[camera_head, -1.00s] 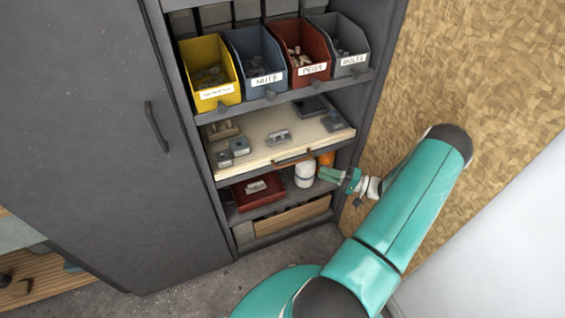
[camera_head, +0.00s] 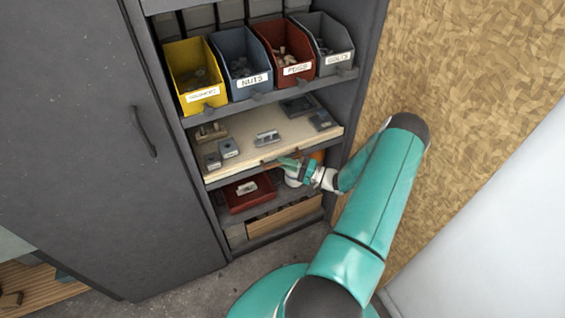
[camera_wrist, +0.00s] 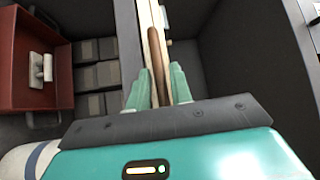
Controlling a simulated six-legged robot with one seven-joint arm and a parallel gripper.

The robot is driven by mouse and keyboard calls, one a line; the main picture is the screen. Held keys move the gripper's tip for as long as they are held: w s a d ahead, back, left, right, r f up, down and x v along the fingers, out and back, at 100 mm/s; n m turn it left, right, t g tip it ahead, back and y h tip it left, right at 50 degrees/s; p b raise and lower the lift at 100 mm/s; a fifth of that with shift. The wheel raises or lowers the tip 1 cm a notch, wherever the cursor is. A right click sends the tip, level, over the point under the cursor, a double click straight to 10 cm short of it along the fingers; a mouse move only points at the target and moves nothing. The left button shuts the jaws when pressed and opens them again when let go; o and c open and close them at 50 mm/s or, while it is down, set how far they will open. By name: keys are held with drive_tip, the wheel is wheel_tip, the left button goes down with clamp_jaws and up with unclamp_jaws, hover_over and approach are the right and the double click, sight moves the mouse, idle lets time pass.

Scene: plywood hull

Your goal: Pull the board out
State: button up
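The board (camera_head: 240,150) is a pale wooden sheet lying on the middle shelf of the open cabinet, with several small metal parts on it. In the wrist view its thin front edge (camera_wrist: 150,30) runs up the picture, with a brown handle (camera_wrist: 156,55) on it. My gripper (camera_wrist: 159,76) is open, with one finger on each side of the handle's near end. I cannot tell if either finger touches it. In the head view my gripper (camera_head: 285,162) is at the board's front edge and hides part of the handle.
Labelled yellow, blue, red and grey bins (camera_head: 247,75) fill the shelf above. Below are a red tray (camera_head: 247,192), a partly hidden white bottle (camera_head: 292,178) and a wooden box (camera_head: 285,216). A closed grey door (camera_head: 90,130) stands left; a chipboard wall (camera_head: 470,100) stands right.

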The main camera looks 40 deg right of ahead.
drive_tip(key=shift+w+a+r, duration=0.1)
drive_tip(key=shift+w+a, duration=0.15)
drive_tip(key=shift+w, duration=0.25)
drive_tip(key=shift+c, duration=0.2)
clamp_jaws()
drive_tip(key=shift+s, duration=0.1)
drive_tip(key=s+a, duration=0.3)
drive_tip(key=s, duration=0.9)
drive_tip(key=s+a, duration=0.4)
drive_tip(key=s, duration=0.9)
drive_tip(key=shift+a, duration=0.25)
drive_tip(key=shift+o, duration=0.2)
unclamp_jaws()
